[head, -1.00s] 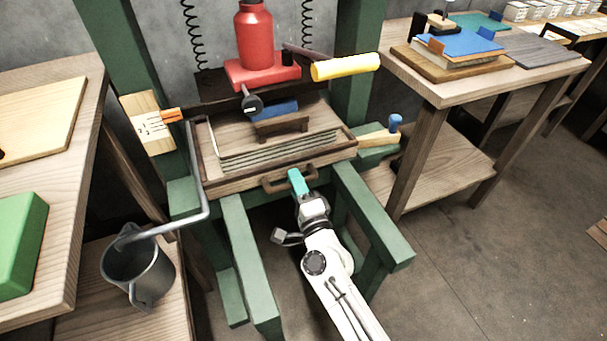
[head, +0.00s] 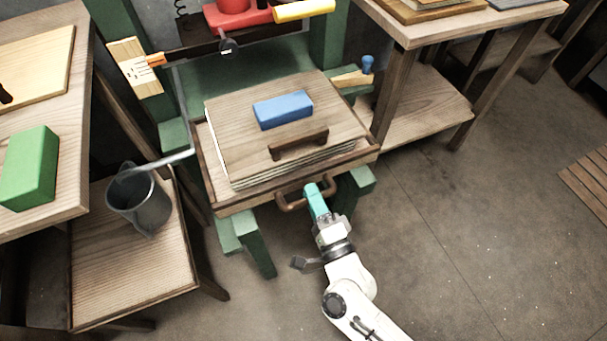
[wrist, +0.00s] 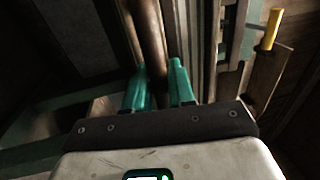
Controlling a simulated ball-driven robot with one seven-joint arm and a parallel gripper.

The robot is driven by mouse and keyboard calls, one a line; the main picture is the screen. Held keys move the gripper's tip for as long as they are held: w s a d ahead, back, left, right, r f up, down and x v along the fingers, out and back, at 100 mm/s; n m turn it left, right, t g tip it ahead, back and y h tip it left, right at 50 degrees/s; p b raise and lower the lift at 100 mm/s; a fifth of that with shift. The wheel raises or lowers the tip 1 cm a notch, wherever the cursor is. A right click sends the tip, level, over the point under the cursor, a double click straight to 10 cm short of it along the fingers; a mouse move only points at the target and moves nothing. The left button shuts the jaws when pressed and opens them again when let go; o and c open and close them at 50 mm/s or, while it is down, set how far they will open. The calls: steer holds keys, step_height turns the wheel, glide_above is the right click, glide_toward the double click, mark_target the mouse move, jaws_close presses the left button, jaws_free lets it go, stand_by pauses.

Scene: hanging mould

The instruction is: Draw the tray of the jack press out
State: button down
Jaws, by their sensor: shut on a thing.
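The wooden tray (head: 215,182) of the jack press juts out from the green press frame (head: 252,240) toward me in the head view. On it lies a stack of boards and sheets (head: 232,118), with a blue block (head: 283,109) and a dark wooden handle piece (head: 298,143) on top. My gripper (head: 315,193) is shut on the brown tray handle (head: 290,204) at the tray's front. In the wrist view the teal fingers (wrist: 160,88) stand on either side of the brown handle bar (wrist: 152,45).
A red jack (head: 240,14) with a yellow-gripped lever (head: 303,10) sits above. A grey jug (head: 140,205) stands on a low shelf at left, near a bent grey pipe (head: 165,160). A green block (head: 30,168) lies on the left bench.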

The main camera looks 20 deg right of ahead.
steer(key=shift+s+f, duration=0.1)
steer(key=shift+s, duration=1.3)
steer(key=c, duration=1.1)
jaws_free()
steer(key=s+f, duration=0.2)
steer(key=s, duration=0.8)
steer(key=shift+s+b, duration=0.3)
steer(key=shift+b, duration=0.15)
